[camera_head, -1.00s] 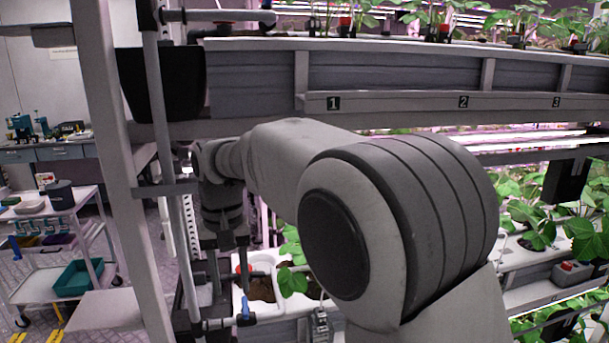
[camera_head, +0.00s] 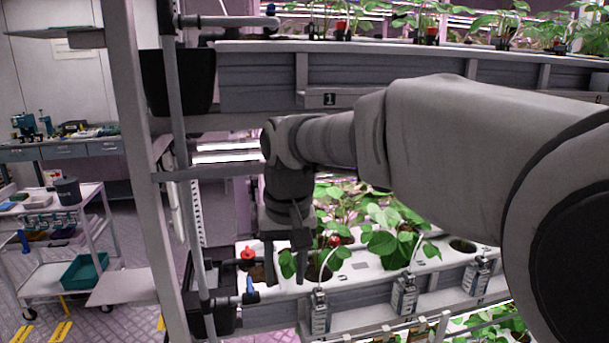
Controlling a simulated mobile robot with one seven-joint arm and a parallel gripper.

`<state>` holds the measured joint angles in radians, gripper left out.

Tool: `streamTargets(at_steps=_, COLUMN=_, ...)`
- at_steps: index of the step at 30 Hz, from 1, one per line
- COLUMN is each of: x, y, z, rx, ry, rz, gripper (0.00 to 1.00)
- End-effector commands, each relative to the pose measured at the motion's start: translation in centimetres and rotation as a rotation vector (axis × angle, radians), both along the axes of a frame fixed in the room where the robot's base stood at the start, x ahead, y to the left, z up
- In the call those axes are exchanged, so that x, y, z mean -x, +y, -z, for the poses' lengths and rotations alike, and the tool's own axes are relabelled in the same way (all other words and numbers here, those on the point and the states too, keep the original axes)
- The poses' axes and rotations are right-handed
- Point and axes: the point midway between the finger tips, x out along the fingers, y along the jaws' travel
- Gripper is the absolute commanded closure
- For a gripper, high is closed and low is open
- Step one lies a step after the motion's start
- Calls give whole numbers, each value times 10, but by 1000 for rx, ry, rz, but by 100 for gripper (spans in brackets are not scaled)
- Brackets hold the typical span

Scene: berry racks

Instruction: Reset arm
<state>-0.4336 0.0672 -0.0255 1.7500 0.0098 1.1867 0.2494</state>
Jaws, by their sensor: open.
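My gripper (camera_head: 285,262) is at the lower middle-left of the head view, pointing down at the end of my arm. Its two fingers are apart with nothing seen between them. From this view I cannot tell whether the fingers touch any leaf. My arm reaches across the right half of the picture and hides part of the rack.
The upper gutter (camera_head: 400,75) runs above my arm. A rack post (camera_head: 143,170) and grey pipes stand just left of my gripper. A trolley (camera_head: 75,235) with a teal bin (camera_head: 84,270) and a workbench (camera_head: 65,152) are farther left. Open floor lies between trolley and rack.

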Motion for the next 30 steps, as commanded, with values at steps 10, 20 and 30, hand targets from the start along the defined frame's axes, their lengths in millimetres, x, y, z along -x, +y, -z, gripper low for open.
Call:
streamTargets(at_steps=10, x=73, y=-102, z=-16, rx=-29, ry=-169, rz=82, gripper=52)
streamTargets(at_steps=20, x=144, y=-159, z=9, rx=-4, ry=-319, rz=147, gripper=52)
streamTargets(at_steps=30, x=165, y=-172, z=23, rx=14, ry=-363, rz=164, gripper=52)
